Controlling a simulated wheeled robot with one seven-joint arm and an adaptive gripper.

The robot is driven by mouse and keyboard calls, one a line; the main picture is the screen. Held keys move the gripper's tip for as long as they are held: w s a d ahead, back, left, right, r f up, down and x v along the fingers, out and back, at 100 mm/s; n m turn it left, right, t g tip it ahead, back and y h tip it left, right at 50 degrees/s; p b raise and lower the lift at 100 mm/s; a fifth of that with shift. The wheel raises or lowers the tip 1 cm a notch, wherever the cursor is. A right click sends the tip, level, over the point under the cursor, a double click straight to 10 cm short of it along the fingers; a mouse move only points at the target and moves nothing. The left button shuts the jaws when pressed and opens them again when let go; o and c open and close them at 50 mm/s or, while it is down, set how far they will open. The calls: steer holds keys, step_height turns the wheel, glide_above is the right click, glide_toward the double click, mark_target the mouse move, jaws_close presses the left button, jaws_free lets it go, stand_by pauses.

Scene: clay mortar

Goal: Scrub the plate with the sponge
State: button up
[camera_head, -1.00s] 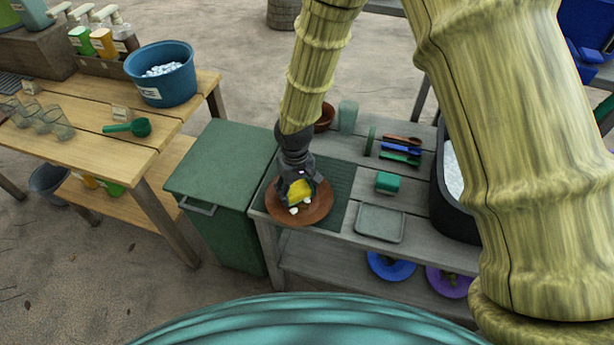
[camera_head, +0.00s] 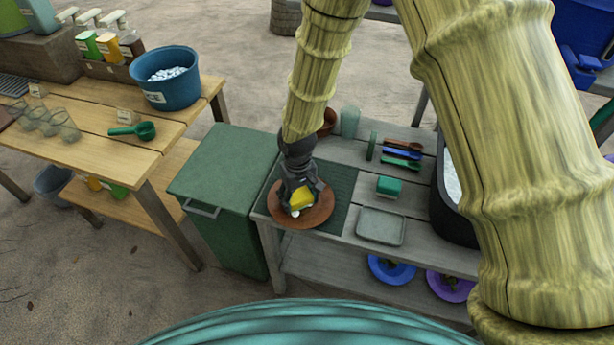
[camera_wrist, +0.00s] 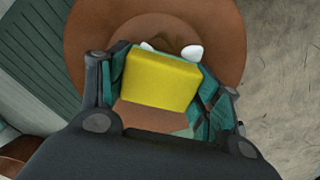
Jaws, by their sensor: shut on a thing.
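A brown round plate (camera_head: 322,216) lies on the dark green ribbed mat (camera_head: 340,190) at the left end of the grey counter. My gripper (camera_head: 299,197) is low over the plate, shut on a yellow sponge (camera_head: 301,200). In the wrist view the sponge (camera_wrist: 161,79) sits between the fingers, over the plate (camera_wrist: 215,20). White bits (camera_wrist: 192,52) and a brown spot show on the plate just past the sponge. I cannot tell whether the sponge touches the plate.
Brushes (camera_head: 402,151), a glass (camera_head: 349,122) and a brown bowl (camera_head: 329,122) stand behind. A dark basin (camera_head: 450,205) is at the right, a green bin (camera_head: 222,200) at the left.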

steer(key=shift+s+d+r, duration=0.1)
steer(key=shift+s+d, duration=0.1)
steer(key=shift+d, duration=0.25)
steer(key=shift+s+d+f, duration=0.2)
steer(key=shift+d, duration=0.1)
steer(key=shift+s+d+r+p, duration=0.1)
steer(key=shift+d+r+p, duration=0.15)
steer(key=shift+p, duration=0.15)
step_height(320, 180, up, 8)
steer(key=p, duration=0.5)
steer(key=shift+f, duration=0.1)
